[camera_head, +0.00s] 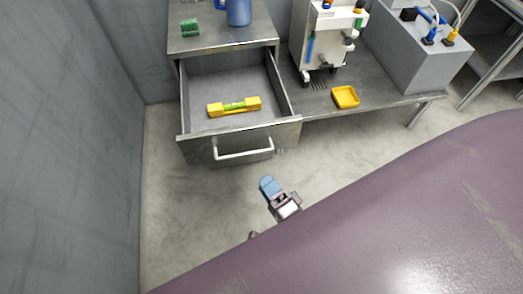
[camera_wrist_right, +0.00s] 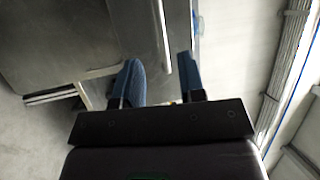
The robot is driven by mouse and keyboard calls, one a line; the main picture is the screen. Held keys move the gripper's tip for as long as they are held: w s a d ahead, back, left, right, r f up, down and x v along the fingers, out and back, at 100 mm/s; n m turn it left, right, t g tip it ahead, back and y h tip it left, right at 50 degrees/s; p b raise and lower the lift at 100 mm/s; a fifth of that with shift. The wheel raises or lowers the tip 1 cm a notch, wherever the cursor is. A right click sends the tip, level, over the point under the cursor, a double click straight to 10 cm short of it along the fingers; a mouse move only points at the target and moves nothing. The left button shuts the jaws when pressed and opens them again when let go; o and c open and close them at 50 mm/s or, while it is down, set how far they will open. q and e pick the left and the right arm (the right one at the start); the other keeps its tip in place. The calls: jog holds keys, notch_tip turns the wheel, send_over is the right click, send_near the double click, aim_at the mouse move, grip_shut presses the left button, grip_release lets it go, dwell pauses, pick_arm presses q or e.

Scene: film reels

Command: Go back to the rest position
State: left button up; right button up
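My right gripper (camera_head: 269,186) shows in the head view as blue fingers on a pale mount, in front of the open drawer and apart from its handle. In the right wrist view its two blue fingers (camera_wrist_right: 164,80) stand apart with nothing between them. The open drawer (camera_head: 225,85) holds a yellow object with a green middle (camera_head: 234,106), lying on the drawer floor. My left gripper is in neither view. A large purple surface fills the lower right of the head view and hides what is behind it.
The drawer's handle (camera_head: 243,148) juts toward me. On the workbench (camera_head: 385,108) are a white device (camera_head: 325,40), a yellow tray (camera_head: 345,97) and a grey box (camera_head: 415,50). A green block (camera_head: 190,27) and blue container (camera_head: 238,12) stand above the drawer. A grey wall (camera_head: 70,150) closes the left.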

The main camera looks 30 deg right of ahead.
jog(key=shift+s, duration=0.1)
dwell(0.5)
pick_arm(q)
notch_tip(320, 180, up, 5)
jog(key=p, duration=0.5)
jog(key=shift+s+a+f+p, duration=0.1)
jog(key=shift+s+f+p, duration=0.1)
jog(key=shift+p, duration=0.2)
pick_arm(e)
jog(key=s+d+r+n+g+h, duration=0.2)
jog(key=s+d+n+g, duration=0.6)
jog(key=n, duration=0.9)
jog(key=s+d+r, duration=0.1)
jog(key=d, duration=0.2)
jog(key=shift+s+r+g, duration=0.25)
jog(key=shift+s+g, duration=0.1)
jog(key=shift+g, duration=0.05)
